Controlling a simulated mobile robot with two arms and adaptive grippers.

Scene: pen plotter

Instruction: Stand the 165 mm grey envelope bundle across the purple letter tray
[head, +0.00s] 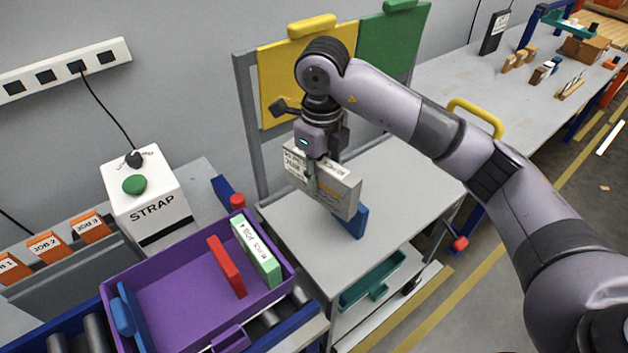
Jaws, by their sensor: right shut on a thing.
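My right gripper (314,172) is shut on the grey envelope bundle (338,195). The bundle has a printed label and hangs above the grey cart top, in front of a blue block (352,222). Whether it touches the blue block is unclear. The purple letter tray (172,262) sits at the lower left, left of the bundle and apart from it. In the tray stand a green bundle (257,252) at the right end, a red bundle (227,267) left of it, and a blue piece (132,318) at the left end. My left gripper does not show.
The tray stands on a roller conveyor (93,333). A white STRAP box (145,196) with a green button stands behind it, and orange job cards (90,227) are at left. Yellow and green boards rise behind the cart (300,250). The tray's middle floor is bare.

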